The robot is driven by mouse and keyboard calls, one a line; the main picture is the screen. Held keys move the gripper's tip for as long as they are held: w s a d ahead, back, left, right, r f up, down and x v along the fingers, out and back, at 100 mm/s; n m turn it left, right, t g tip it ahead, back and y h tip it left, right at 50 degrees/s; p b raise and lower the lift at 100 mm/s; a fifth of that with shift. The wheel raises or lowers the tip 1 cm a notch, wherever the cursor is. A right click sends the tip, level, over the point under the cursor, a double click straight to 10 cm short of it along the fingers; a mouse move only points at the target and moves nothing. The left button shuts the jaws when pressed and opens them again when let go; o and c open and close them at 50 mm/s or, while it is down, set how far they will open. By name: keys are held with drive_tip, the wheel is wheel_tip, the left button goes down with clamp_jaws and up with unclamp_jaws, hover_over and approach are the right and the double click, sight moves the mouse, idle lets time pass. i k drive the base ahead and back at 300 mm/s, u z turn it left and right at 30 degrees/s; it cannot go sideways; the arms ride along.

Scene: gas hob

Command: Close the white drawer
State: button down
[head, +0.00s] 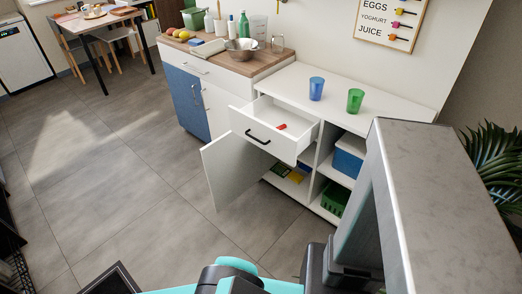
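The white drawer (274,130) stands pulled out of a low white cabinet (375,117), under its top and at its left end. Its front faces lower left and carries a black bar handle (258,137). A small red object (281,127) lies inside the drawer. Teal and dark parts of my arm show along the bottom edge, well apart from the drawer. I cannot make out my gripper's fingers in this view.
A white cabinet door (234,168) hangs open below the drawer. A blue cup (316,88) and a green cup (355,100) stand on the cabinet top. A large grey-topped unit (455,200) fills the right foreground. Grey floor (120,190) is clear at left.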

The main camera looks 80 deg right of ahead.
sight(257, 122)
drive_tip(key=z, duration=1.15)
drive_tip(key=k, duration=0.15)
drive_tip(key=u, duration=1.15)
drive_tip(key=i, duration=0.55)
drive_tip(key=u, duration=1.35)
drive_tip(key=k, duration=0.1)
drive_tip(key=z, duration=2.3)
